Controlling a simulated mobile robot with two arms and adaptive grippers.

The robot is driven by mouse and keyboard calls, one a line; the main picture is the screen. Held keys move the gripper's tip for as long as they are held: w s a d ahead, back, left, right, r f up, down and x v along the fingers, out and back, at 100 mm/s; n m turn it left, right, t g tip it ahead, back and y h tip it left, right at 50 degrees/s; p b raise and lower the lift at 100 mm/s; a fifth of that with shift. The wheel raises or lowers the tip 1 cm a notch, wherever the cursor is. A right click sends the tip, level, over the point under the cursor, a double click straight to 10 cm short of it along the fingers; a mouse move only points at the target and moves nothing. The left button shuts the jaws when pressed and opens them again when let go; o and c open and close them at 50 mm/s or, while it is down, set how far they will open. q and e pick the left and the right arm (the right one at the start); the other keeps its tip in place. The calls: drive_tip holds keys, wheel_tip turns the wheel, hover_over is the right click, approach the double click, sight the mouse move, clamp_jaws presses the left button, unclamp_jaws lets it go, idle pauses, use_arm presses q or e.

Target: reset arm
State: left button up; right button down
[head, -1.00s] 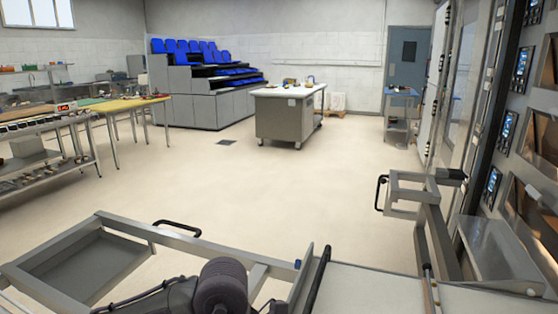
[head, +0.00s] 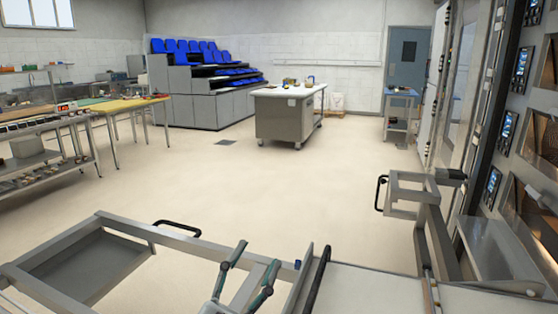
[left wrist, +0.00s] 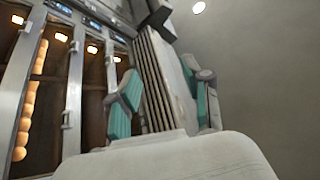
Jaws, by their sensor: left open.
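My left gripper (head: 250,262) shows at the bottom middle of the head view, with its two fingers spread apart and nothing between them. It is over the metal frame of the loader in front of me. In the left wrist view its green-padded fingers (left wrist: 160,98) are also wide apart and empty. Behind them in that view are the deck ovens (left wrist: 75,75), with lit chambers and round, glowing items in one at the left. My right gripper is in neither view.
The loader's metal frame (head: 130,222) with a black handle (head: 178,228) spans the lower left. Deck ovens (head: 520,150) stand close on the right. A grey bracket (head: 410,195) juts out before them. The middle floor is clear, with a wheeled worktable (head: 285,118) farther back.

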use_arm(q)
drive_tip(key=s+a+f+n+g+y, duration=0.1)
drive_tip(key=a+f+n+g+y, duration=0.45)
drive_tip(key=f, duration=0.55)
drive_tip(key=s+a+f+n+g+y, duration=0.15)
drive_tip(key=a+f+n+y, duration=0.25)
drive_tip(key=a+f+y, duration=0.5)
drive_tip(key=s+a+f+g+h, duration=0.25)
drive_tip(key=s+f+g, duration=0.75)
drive_tip(key=s+f, duration=0.75)
drive_tip(key=s+f+g+p, duration=0.2)
drive_tip(key=s+f+p, duration=0.1)
drive_tip(key=f, duration=2)
drive_tip(key=s+a+f+p, duration=0.2)
drive_tip(key=s+f, duration=1)
drive_tip(key=s, duration=0.4)
drive_tip(key=shift+a+g+p, duration=0.3)
drive_tip(key=shift+g, duration=0.1)
